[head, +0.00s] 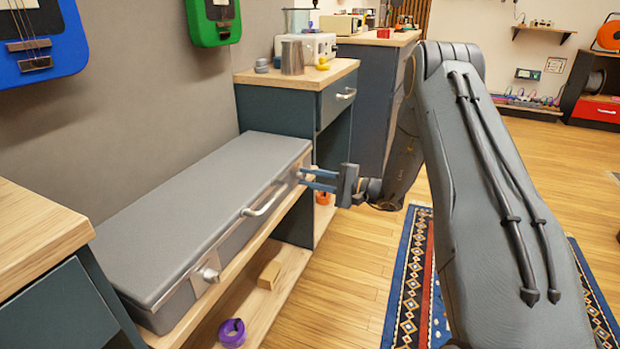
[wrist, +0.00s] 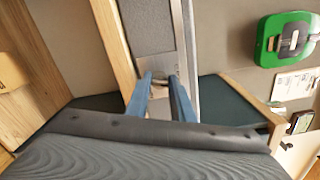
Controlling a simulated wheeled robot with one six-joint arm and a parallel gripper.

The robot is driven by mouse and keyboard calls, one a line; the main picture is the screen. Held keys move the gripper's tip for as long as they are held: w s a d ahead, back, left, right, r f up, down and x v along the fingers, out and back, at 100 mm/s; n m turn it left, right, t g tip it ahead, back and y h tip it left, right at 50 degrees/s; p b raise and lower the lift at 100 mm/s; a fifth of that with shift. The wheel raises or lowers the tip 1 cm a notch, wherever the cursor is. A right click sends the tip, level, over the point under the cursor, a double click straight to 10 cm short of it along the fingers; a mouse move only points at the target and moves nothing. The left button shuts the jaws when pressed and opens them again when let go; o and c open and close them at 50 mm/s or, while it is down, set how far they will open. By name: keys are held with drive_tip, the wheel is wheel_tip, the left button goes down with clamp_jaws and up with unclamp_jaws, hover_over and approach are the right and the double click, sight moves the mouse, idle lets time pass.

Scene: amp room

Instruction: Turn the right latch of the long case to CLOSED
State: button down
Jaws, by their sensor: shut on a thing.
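The long grey case (head: 200,215) lies shut on a low wooden bench against the wall. A handle (head: 265,198) is at the middle of its front. The left latch (head: 208,274) is a round metal knob near the front left corner. The right latch (head: 298,174) is near the front right end, partly hidden by my gripper. My gripper (head: 318,181) reaches in from the right with its blue fingers at that latch. In the wrist view, the fingers (wrist: 160,95) are shut on the right latch (wrist: 158,82) at the case's metal edge. I cannot read any latch marking.
A purple tape roll (head: 232,332) and a wooden block (head: 270,274) are on the shelf below the case. A drawer cabinet (head: 290,85) stands just beyond the case's right end. The floor beside the patterned rug (head: 410,270) is open.

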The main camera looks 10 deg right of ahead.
drive_tip(key=n, duration=0.3)
drive_tip(key=shift+s+f, duration=0.1)
drive_tip(key=shift+f, duration=0.05)
drive_tip(key=shift+n, duration=0.5)
drive_tip(key=c, duration=1.5)
unclamp_jaws()
drive_tip(key=shift+c, duration=0.2)
drive_tip(key=p+v, duration=0.1)
drive_tip(key=v, duration=0.6)
drive_tip(key=shift+s+d, duration=0.25)
drive_tip(key=shift+d, duration=0.05)
